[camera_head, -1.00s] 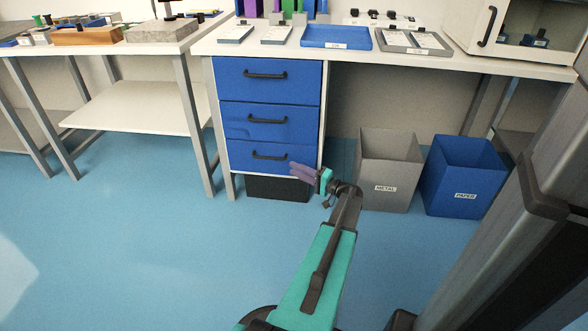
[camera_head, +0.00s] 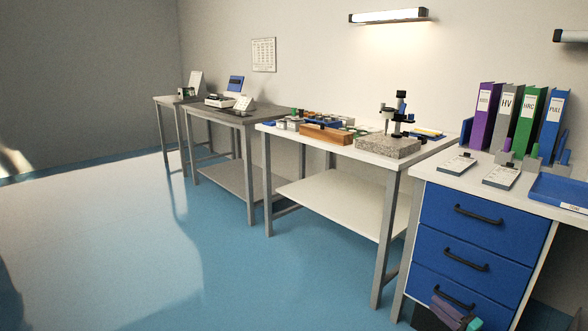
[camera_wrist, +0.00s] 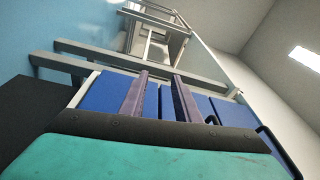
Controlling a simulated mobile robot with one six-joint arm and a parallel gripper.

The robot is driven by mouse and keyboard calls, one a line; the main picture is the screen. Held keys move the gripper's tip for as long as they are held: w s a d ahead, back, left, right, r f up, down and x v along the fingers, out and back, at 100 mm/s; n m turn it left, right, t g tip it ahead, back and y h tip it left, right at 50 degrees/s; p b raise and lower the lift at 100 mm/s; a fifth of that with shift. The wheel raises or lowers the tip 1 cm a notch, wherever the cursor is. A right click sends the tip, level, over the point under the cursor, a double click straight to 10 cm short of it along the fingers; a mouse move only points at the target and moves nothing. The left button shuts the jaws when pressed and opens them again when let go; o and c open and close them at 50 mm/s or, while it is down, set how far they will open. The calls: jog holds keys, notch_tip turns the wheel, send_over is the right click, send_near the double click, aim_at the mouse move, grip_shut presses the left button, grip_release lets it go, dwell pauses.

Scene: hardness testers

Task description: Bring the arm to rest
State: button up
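My gripper (camera_head: 446,308) shows at the lower right edge of the head view, its purple fingers in front of the lowest blue drawer. Most of my arm is outside that view. In the wrist view my gripper (camera_wrist: 160,92) has its two purple fingers standing apart with nothing held between them. The blue drawer fronts (camera_wrist: 105,93) lie beyond the fingers. I cannot tell the exact gap between the fingers and the drawers.
The blue drawer unit (camera_head: 474,232) is under the white bench at right. A blue tray (camera_head: 562,190) and several binders (camera_head: 526,120) are on that bench. A white table (camera_head: 345,150) with a stone block (camera_head: 388,146) stands left of it. Open blue floor (camera_head: 215,265) lies at left.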

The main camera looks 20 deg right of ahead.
jog(key=w+a+r+n+g+y+p, duration=0.1)
jog(key=w+a+y+p, duration=0.15)
jog(key=w+a, duration=0.5)
jog(key=w+a+r+n+g+y+p, duration=0.15)
jog(key=w+a+p, duration=0.25)
jog(key=a, duration=0.7)
jog(key=w+a+n+g+y+p, duration=0.1)
jog(key=w+a+n+y+p, duration=0.3)
jog(key=a, duration=0.6)
jog(key=a+n+g+y+p, duration=0.2)
jog(key=a+g+p, duration=0.5)
jog(key=a, duration=2)
jog(key=s+a+f+n+g+h+p, duration=0.1)
jog(key=s+a+n+g+h+p, duration=0.3)
jog(key=s+a+g+p, duration=1.05)
jog(key=s+a+n+t+h+b, duration=0.1)
jog(key=s+a+n+h+b, duration=0.2)
jog(key=s, duration=1.4)
jog(key=s+d+h, duration=0.3)
jog(key=d+h, duration=0.2)
jog(key=d, duration=0.4)
